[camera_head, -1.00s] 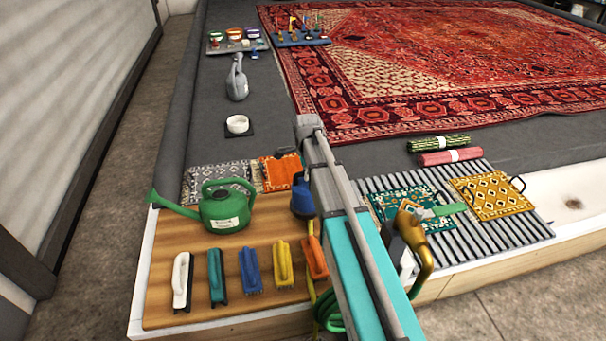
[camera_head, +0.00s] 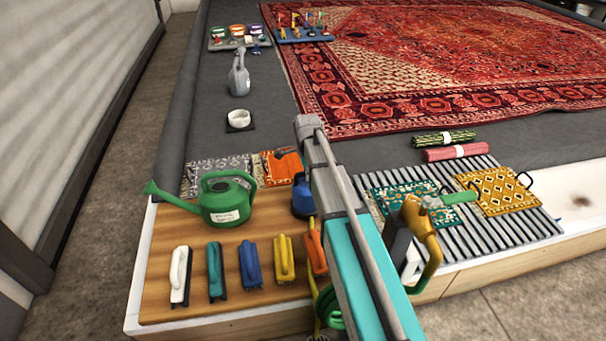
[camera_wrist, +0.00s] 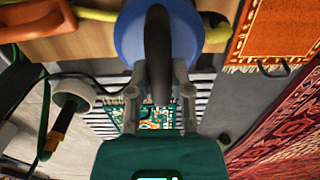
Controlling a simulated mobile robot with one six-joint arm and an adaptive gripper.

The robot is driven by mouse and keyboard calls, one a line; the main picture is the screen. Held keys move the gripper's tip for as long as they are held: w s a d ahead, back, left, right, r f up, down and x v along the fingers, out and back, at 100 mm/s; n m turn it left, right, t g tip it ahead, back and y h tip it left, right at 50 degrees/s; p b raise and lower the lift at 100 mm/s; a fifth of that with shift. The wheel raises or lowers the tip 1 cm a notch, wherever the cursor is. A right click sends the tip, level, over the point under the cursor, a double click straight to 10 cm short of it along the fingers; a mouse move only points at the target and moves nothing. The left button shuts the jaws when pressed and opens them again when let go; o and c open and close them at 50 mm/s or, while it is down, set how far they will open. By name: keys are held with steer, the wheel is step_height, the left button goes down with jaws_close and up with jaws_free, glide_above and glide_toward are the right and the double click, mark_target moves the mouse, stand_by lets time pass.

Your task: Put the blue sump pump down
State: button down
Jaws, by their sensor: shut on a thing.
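The blue sump pump (camera_head: 302,198) is at the right end of the wooden board (camera_head: 180,228), partly hidden behind my arm. In the wrist view the pump (camera_wrist: 128,42) shows as a round blue body with a dark handle (camera_wrist: 158,55) across it. My gripper (camera_wrist: 158,92) is shut on that handle, one finger on each side. The head view hides my gripper behind the arm. I cannot tell whether the pump's base touches the board or hangs just above it.
A green watering can (camera_head: 226,198) stands left of the pump. Several brushes, such as the yellow one (camera_head: 284,258) and the orange one (camera_head: 316,250), line the board's front. An orange rug sample (camera_head: 282,167) lies behind. A slatted grate (camera_head: 470,225) with small rugs is right.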

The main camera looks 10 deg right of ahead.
steer(key=c, duration=0.5)
jaws_free()
steer(key=shift+c, duration=0.2)
steer(key=shift+r, duration=0.2)
step_height(320, 180, up, 12)
steer(key=p, duration=1.2)
steer(key=shift+f, duration=0.15)
steer(key=s+a+n, duration=0.1)
steer(key=s+n, duration=1.7)
steer(key=s, duration=0.4)
steer(key=shift+s+a, duration=0.15)
